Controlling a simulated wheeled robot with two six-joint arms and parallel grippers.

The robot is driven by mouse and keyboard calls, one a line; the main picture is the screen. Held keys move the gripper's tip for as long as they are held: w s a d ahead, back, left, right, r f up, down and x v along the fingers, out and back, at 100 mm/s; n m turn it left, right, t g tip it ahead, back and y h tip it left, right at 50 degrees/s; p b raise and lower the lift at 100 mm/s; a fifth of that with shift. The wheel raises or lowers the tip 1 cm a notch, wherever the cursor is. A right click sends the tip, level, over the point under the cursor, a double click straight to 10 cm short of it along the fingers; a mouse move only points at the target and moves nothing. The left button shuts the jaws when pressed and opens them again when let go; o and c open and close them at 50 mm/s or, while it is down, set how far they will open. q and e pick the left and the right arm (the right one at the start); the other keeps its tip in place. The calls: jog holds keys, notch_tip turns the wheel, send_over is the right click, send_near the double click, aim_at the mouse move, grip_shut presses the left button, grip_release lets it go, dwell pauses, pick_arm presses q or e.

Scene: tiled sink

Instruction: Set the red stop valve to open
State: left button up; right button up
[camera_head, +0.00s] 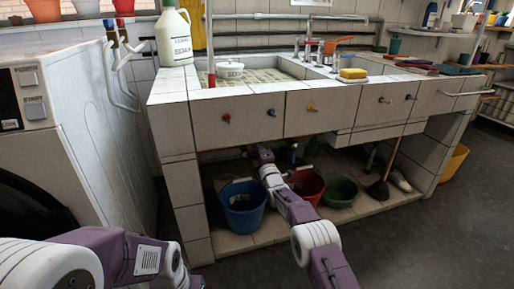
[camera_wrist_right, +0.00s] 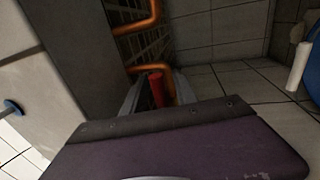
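A red handle (camera_wrist_right: 157,90), which looks like the stop valve's, stands beside copper pipes (camera_wrist_right: 140,68) in the right wrist view. My right gripper (camera_wrist_right: 158,95) has its two grey fingers apart, one on each side of the red handle. Gaps seem to show between the fingers and the handle; contact is not clear. The purple gripper body hides the lower part. In the head view my right arm (camera_head: 290,205) reaches under the sink counter, and its fingers and the red handle cannot be made out there. My left arm (camera_head: 130,258) is at lower left; its gripper is out of frame.
Blue (camera_head: 243,205), red (camera_head: 308,187) and green (camera_head: 340,190) tubs stand on the shelf below the counter, close to my right arm. A washing machine (camera_head: 60,130) stands left.

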jog(key=b+v, duration=0.7)
jog(key=v, duration=0.2)
jog(key=shift+b, duration=0.4)
jog(key=shift+d, duration=0.1)
